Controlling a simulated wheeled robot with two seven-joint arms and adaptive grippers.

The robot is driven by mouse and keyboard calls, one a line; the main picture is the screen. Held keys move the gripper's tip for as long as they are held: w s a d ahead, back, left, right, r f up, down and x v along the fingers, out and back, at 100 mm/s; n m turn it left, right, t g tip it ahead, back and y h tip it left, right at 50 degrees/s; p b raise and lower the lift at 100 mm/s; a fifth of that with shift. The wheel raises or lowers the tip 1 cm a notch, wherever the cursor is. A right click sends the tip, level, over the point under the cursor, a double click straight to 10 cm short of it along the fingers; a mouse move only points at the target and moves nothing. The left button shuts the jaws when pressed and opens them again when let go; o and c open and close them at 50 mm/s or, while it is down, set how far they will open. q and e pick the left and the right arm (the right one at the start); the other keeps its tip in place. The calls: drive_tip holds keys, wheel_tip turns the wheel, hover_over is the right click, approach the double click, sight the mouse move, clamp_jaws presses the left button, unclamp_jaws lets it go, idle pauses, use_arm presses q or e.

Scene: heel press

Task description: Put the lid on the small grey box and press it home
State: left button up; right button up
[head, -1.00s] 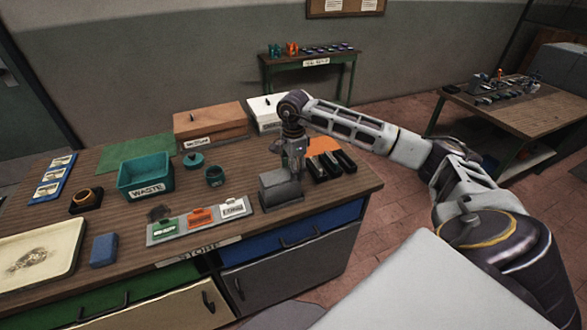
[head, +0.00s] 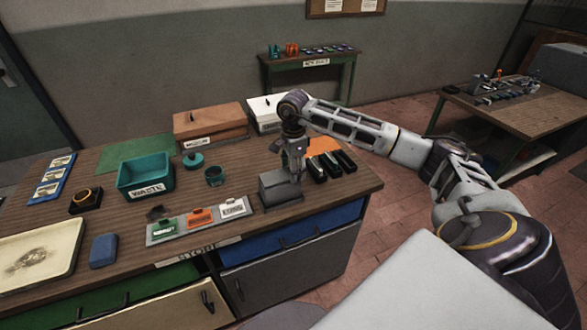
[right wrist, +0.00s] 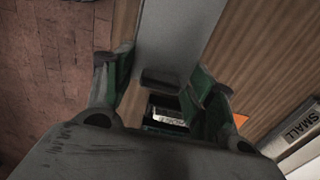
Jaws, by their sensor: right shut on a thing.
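The small grey box (head: 282,198) stands on the bench near its front right edge. My right gripper (head: 296,175) points down over its right half, with the fingertips at the box top. It is shut on a piece that I take to be the lid, largely hidden by the fingers. In the right wrist view the green-padded fingers (right wrist: 160,95) flank a dark bar (right wrist: 160,78), beside a flat grey surface (right wrist: 180,35). I cannot tell whether the lid sits level or fully down. My left gripper is out of view.
Black items (head: 330,165) lie close right of the box, by an orange mat (head: 323,145). Behind are a teal WASTE bin (head: 146,178), a wooden box (head: 209,124) and a white box (head: 266,112).

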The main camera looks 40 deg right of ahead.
drive_tip(key=shift+s+f, duration=0.1)
drive_tip(key=shift+f, duration=0.15)
drive_tip(key=o, duration=0.9)
drive_tip(key=o, duration=0.4)
drive_tip(key=shift+r, duration=0.15)
drive_tip(key=shift+r, duration=0.15)
drive_tip(key=shift+r+p, duration=1.85)
drive_tip(key=shift+r, duration=1.5)
